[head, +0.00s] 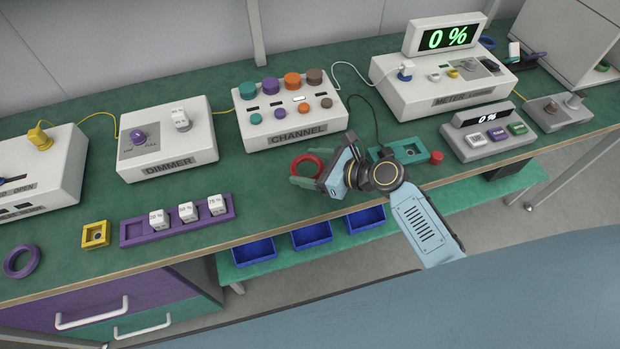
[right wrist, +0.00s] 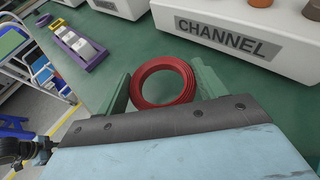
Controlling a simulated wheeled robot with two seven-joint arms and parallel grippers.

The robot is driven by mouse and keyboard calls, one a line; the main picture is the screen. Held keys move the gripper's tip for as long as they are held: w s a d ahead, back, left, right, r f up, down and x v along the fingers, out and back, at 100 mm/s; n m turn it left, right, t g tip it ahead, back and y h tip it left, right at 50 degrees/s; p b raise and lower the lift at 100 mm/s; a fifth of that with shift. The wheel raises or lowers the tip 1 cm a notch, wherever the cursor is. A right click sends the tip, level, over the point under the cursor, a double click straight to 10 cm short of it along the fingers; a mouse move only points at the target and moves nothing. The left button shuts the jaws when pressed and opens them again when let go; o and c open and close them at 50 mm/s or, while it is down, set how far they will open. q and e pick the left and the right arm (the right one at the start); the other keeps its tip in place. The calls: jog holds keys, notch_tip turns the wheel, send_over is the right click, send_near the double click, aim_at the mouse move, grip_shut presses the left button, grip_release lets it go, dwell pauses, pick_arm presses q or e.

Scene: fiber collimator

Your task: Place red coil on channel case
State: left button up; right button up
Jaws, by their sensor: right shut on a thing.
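The red coil (head: 300,166) is a ring in front of the channel case (head: 288,121), near the bench top. In the right wrist view the coil (right wrist: 165,84) sits between the two green fingers of my right gripper (right wrist: 160,92), which is shut on it. The channel case shows at the upper right of that view (right wrist: 230,30), apart from the coil. Its top carries several coloured knobs. In the head view my right gripper (head: 304,172) comes in from the right. I cannot tell whether the coil touches the bench. My left gripper is not in view.
The dimmer case (head: 165,145) stands left of the channel case, and the meter case (head: 440,85) right. A purple tray (head: 180,222) with white cubes and a yellow square (head: 95,235) lie front left. A green block (head: 405,151) sits right of my gripper.

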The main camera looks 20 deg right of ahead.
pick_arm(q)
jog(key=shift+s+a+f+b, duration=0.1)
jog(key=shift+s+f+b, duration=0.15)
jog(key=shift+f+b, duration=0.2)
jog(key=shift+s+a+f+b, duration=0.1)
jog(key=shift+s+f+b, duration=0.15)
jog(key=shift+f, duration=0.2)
pick_arm(e)
jog(key=shift+f, duration=1.95)
jog(key=shift+f, duration=0.1)
jog(key=o, duration=0.9)
jog(key=shift+o, duration=0.2)
jog(key=shift+r, duration=0.2)
pick_arm(q)
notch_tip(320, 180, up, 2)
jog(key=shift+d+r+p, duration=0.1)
jog(key=shift+p, duration=0.9)
pick_arm(e)
jog(key=v, duration=1.2)
